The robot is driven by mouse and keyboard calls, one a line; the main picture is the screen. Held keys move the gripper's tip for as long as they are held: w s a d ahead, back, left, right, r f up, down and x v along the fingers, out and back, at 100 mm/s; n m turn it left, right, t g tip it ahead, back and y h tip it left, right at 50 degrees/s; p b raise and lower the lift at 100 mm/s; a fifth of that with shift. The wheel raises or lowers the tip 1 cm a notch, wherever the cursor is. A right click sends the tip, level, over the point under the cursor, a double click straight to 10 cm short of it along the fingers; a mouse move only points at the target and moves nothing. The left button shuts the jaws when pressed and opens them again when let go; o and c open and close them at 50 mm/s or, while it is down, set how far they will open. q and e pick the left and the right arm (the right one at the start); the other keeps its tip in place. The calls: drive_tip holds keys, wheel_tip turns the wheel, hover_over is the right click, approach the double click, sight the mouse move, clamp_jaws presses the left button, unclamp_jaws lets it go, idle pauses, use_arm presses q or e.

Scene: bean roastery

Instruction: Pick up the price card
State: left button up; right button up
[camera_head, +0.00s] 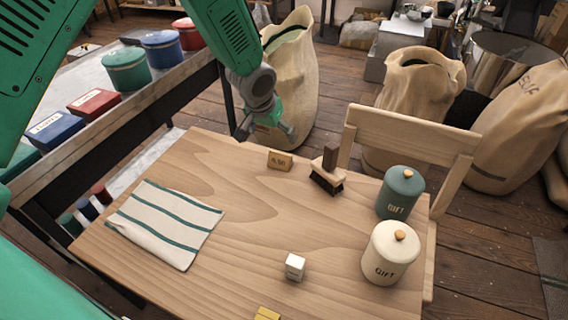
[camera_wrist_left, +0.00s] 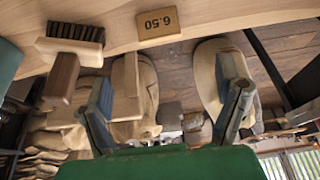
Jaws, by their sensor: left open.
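The price card (camera_head: 280,160), a small wooden block marked 6.50, stands near the far edge of the wooden table (camera_head: 255,225). In the left wrist view the price card (camera_wrist_left: 158,22) is at the top centre, upside down. My left gripper (camera_head: 263,132) is above and beyond the card, near the table's far edge, and apart from it. In the left wrist view its two fingers (camera_wrist_left: 165,85) are spread with nothing between them. My right gripper is not in view.
A brush (camera_head: 328,172) stands just right of the card. A teal canister (camera_head: 400,192), a cream canister (camera_head: 390,252), a white cube (camera_head: 295,266) and a striped cloth (camera_head: 166,223) are on the table. A chair (camera_head: 410,130) and sacks (camera_head: 290,80) stand beyond it.

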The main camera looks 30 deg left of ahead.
sight(282, 157)
use_arm(q)
drive_tip(key=x, duration=0.3)
drive_tip(key=b+x, duration=0.1)
drive_tip(key=x, duration=0.5)
drive_tip(key=shift+w+d+f, duration=0.15)
drive_tip(key=shift+d, duration=0.25)
drive_tip(key=shift+w+a+f, duration=0.15)
drive_tip(key=shift+a+f, duration=0.25)
drive_tip(key=shift+f, duration=0.1)
drive_tip(key=x, duration=0.4)
drive_tip(key=shift+a+r+b, duration=0.1)
drive_tip(key=shift+a+b, duration=0.2)
drive_tip(key=shift+b, duration=0.05)
drive_tip(key=shift+w+d+f, duration=0.1)
drive_tip(key=shift+w+f, duration=0.05)
drive_tip(key=shift+f, duration=0.15)
drive_tip(key=shift+w+d+f, duration=0.1)
drive_tip(key=shift+d, duration=0.2)
drive_tip(key=c, duration=1)
drive_tip(key=shift+a, duration=0.2)
drive_tip(key=shift+c, duration=0.2)
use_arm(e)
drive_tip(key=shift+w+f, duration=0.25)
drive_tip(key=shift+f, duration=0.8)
